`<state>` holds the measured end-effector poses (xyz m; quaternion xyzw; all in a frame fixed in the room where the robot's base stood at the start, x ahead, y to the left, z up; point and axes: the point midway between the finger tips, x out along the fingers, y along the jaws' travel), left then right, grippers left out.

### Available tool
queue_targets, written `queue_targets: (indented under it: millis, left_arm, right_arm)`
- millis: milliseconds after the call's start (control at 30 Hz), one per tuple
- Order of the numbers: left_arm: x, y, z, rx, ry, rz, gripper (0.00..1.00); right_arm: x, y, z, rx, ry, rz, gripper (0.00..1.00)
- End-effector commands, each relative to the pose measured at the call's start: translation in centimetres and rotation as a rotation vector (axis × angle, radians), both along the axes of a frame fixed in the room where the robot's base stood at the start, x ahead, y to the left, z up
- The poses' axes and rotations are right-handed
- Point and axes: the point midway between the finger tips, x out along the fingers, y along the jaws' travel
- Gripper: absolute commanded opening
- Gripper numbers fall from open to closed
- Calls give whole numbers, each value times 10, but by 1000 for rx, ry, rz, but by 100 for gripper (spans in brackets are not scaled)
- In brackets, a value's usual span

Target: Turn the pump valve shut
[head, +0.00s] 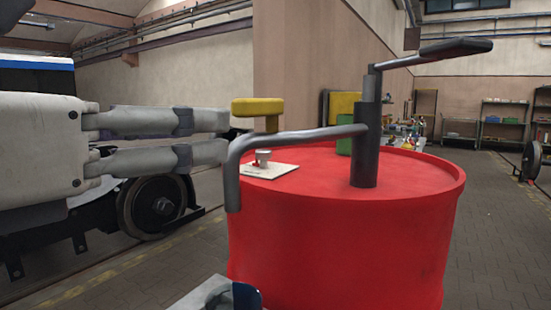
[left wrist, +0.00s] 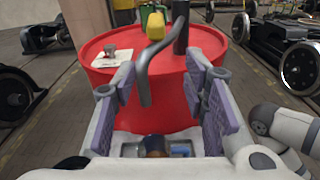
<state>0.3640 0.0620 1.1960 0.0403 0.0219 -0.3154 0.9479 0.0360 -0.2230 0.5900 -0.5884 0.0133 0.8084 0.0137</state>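A red drum (head: 340,240) carries a dark hand pump with an upright column (head: 365,150), a lever (head: 440,52) and a grey bent spout (head: 300,136). The yellow valve handle (head: 257,106) sits on top of the spout, its bar roughly crosswise to its short stem. My left gripper (head: 228,136) is open and empty, its fingertips just left of the spout's bend and slightly below the yellow bar. In the left wrist view the spout (left wrist: 146,75) shows between the spread fingers, with the yellow handle (left wrist: 155,26) beyond. My right gripper is not in view.
A white sheet (head: 268,171) with a small cup and a red item lies on the drum lid. A green object (head: 344,147) stands behind the column. A wheeled bogie (head: 155,205) is at the left behind my arm.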

Motion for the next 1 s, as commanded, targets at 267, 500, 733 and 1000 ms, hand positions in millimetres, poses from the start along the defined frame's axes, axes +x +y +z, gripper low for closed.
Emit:
queue_targets:
  millis: [267, 500, 733, 1000]
  left_arm:
    - [10, -3, 24, -93, -6, 12, 40]
    - [59, -39, 26, -91, -10, 13, 40]
    - [82, -56, 27, -90, -15, 13, 40]
    - [84, -57, 26, -89, -16, 14, 40]
  right_arm:
    - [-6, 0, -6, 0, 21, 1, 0]
    - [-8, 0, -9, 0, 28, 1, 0]
    - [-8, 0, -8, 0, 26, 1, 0]
    - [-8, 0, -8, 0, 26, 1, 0]
